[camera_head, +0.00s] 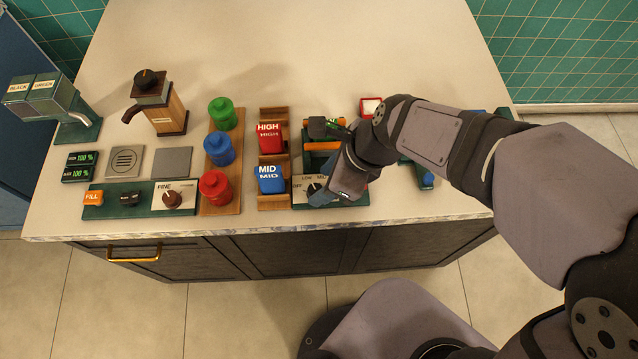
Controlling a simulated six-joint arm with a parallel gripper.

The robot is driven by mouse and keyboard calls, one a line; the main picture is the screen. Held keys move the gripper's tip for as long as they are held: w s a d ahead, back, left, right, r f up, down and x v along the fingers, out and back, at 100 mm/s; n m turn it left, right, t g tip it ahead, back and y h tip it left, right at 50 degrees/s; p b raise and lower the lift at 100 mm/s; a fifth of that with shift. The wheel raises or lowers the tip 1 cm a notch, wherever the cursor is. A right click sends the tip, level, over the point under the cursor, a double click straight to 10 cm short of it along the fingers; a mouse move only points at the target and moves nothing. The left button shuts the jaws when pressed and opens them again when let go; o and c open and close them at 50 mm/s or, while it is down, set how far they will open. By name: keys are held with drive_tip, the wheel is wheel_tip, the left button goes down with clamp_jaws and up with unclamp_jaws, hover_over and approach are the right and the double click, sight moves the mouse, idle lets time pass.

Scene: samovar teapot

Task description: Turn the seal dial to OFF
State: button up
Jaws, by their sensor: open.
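My gripper (325,197) points down at the front of the counter, just over a dark dial (313,189) on a pale plate. The plate's visible lettering includes LOW and MID; the gripper covers its right part. I cannot tell whether the fingers touch this dial. The gripper is open, though its fingertips are partly hidden by its own body. A brown dial (172,199) marked FINE and a small black knob (131,198) are at the front left.
Red, blue and green canisters stand on a wooden tray (207,208) left of the gripper. Red HIGH (269,138) and blue MID (271,180) blocks sit in a wooden rack beside it. A grinder (160,112) stands further left. The counter's back (290,40) is clear.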

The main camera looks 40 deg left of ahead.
sight(315, 189)
drive_tip(key=shift+x, duration=1.5)
drive_tip(key=c, duration=1.1)
drive_tip(key=shift+o, duration=0.4)
drive_tip(key=n+p, duration=0.1)
drive_tip(key=n, duration=0.1)
drive_tip(key=n+g+h+p, duration=0.1)
drive_tip(key=n+p, duration=0.1)
drive_tip(key=n, duration=0.1)
drive_tip(key=shift+w+a+r+g, duration=0.15)
drive_tip(key=shift+a+g, duration=0.05)
drive_tip(key=shift+g, duration=0.1)
drive_tip(key=shift+a+n+g+h+p, duration=0.1)
drive_tip(key=shift+n+g+h+p, duration=0.4)
drive_tip(key=shift+n+p, duration=1.05)
drive_tip(key=shift+n+b, duration=0.3)
drive_tip(key=shift+n, duration=0.25)
